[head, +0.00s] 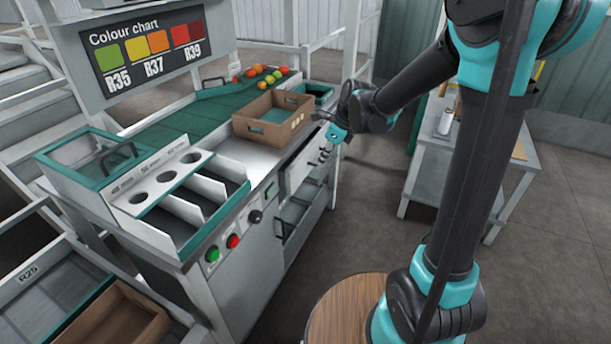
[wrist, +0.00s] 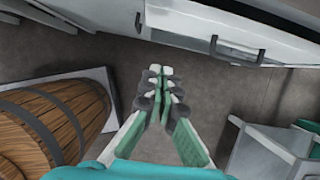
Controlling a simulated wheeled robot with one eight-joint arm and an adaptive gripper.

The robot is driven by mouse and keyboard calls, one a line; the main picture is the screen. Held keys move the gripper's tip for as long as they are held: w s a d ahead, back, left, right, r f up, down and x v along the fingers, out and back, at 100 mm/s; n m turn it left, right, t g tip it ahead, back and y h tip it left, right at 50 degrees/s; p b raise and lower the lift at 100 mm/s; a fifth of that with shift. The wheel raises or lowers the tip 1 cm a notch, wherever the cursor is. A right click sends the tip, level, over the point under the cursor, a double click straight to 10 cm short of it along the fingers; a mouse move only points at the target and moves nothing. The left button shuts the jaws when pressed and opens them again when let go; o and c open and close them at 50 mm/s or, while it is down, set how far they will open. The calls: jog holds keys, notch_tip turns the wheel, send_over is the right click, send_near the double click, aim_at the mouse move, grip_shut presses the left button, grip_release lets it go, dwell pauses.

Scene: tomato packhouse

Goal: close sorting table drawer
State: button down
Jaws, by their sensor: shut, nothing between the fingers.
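The sorting table (head: 262,265) stands at the left and centre of the head view. In the wrist view the pale drawer front (wrist: 185,28) runs along the top, with the dark handle (wrist: 237,50) right of my fingertips. My gripper (wrist: 160,72) is shut and empty, with its tips just short of the drawer front in the picture. I cannot tell whether they touch it.
A cardboard-brown crate (head: 252,130) and several tomatoes (head: 262,75) are on the table top. A wooden barrel (wrist: 62,115) stands left of my gripper in the wrist view. A grey side table (head: 424,182) stands at the right, with bare floor between.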

jog(key=shift+w+a+f, duration=0.3)
jog(key=shift+a+f, duration=0.9)
jog(key=shift+f, duration=0.35)
jog(key=shift+w+a+f, duration=0.35)
jog(key=shift+a+f, duration=0.8)
jog(key=shift+f, duration=0.4)
jog(key=shift+w+a+f, duration=0.3)
jog(key=shift+a+f, duration=0.9)
jog(key=shift+f, duration=0.35)
jog(key=shift+w+a, duration=0.3)
jog(key=shift+a, duration=0.55)
jog(key=shift+w+a, duration=0.35)
jog(key=shift+a, duration=0.45)
jog(key=shift+w+a, duration=0.3)
jog(key=shift+a, duration=0.55)
